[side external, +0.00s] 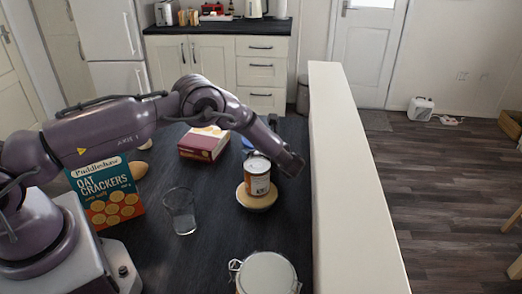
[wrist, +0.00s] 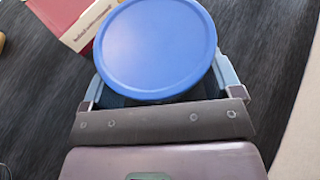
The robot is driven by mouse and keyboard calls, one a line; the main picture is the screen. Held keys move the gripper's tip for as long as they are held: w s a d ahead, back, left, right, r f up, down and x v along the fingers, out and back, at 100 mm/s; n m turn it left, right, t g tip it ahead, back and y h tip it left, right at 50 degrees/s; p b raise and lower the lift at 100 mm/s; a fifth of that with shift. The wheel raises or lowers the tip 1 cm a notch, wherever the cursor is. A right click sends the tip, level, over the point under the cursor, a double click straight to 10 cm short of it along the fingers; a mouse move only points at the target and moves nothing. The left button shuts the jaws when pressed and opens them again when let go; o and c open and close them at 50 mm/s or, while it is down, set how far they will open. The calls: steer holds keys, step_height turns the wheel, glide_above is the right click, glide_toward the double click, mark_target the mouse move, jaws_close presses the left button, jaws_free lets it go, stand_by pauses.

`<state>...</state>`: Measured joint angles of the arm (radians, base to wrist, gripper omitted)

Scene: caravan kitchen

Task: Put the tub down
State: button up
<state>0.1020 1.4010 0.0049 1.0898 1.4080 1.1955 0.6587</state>
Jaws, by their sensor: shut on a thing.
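The tub (wrist: 155,48) shows in the wrist view as a round blue lid seen from above. My gripper (wrist: 160,75) is shut on it, with one finger on either side. In the side external view only a small blue part of the tub (side external: 247,142) shows, behind a tin. The tin and my wrist hide most of it and my fingers. I cannot tell whether the tub's base touches the dark worktop (side external: 215,255).
The labelled tin (side external: 257,182) stands on a round tan base (side external: 257,202) close in front of my gripper. A red-and-cream box (side external: 203,144) lies left of the tub. A glass (side external: 181,211), cracker box (side external: 107,192) and lidded jar (side external: 266,274) stand nearer. A pale ledge (side external: 345,180) borders the right.

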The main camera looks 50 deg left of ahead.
steer(key=shift+f, duration=0.3)
steer(key=o, duration=0.7)
